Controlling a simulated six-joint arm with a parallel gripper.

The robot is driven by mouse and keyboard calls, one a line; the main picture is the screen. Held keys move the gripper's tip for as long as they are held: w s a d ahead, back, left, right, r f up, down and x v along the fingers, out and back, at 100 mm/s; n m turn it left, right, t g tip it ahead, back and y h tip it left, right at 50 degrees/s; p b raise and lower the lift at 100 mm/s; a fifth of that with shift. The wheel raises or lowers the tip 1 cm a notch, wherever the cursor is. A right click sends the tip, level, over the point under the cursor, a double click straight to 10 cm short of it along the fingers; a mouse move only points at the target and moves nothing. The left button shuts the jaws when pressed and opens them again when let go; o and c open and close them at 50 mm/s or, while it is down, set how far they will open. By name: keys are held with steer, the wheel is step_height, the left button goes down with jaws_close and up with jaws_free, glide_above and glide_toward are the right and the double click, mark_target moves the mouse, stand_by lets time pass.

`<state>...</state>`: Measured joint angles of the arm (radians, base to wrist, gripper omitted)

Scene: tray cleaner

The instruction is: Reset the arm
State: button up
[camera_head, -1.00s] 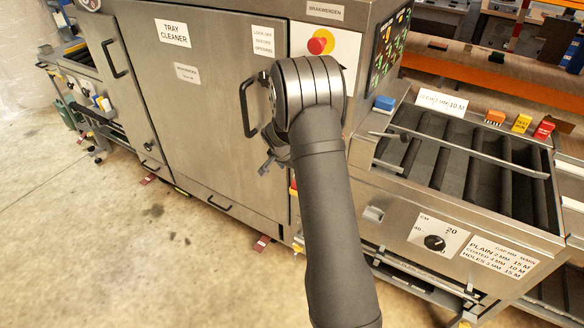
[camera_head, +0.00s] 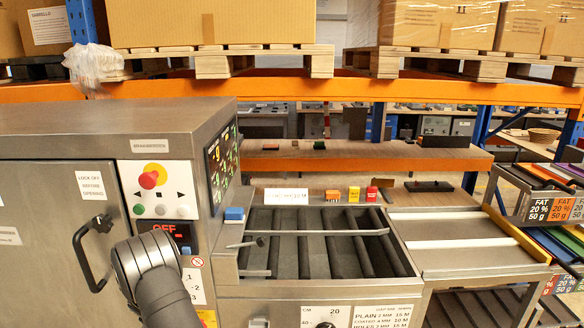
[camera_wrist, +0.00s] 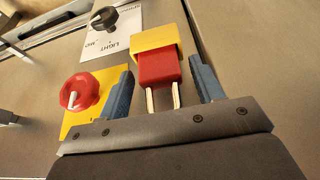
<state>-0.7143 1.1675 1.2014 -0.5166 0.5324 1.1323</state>
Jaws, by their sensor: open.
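My gripper (camera_wrist: 163,82) is open in the wrist view, its two blue fingers spread apart. A red and yellow block (camera_wrist: 160,68) with two pale prongs shows between the fingers, with gaps on both sides; I cannot tell its distance. In the head view my dark arm (camera_head: 155,280) rises from the bottom edge, in front of the steel tray cleaner (camera_head: 45,200) near its door handle (camera_head: 92,245). My gripper is hidden in the head view.
In the wrist view a red knob (camera_wrist: 80,90) on a yellow plate is left of the fingers, and a black knob (camera_wrist: 104,18) is above. In the head view, a roller conveyor (camera_head: 330,250) stands right of the cleaner, with shelving (camera_head: 370,88) behind.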

steer(key=shift+r, duration=1.2)
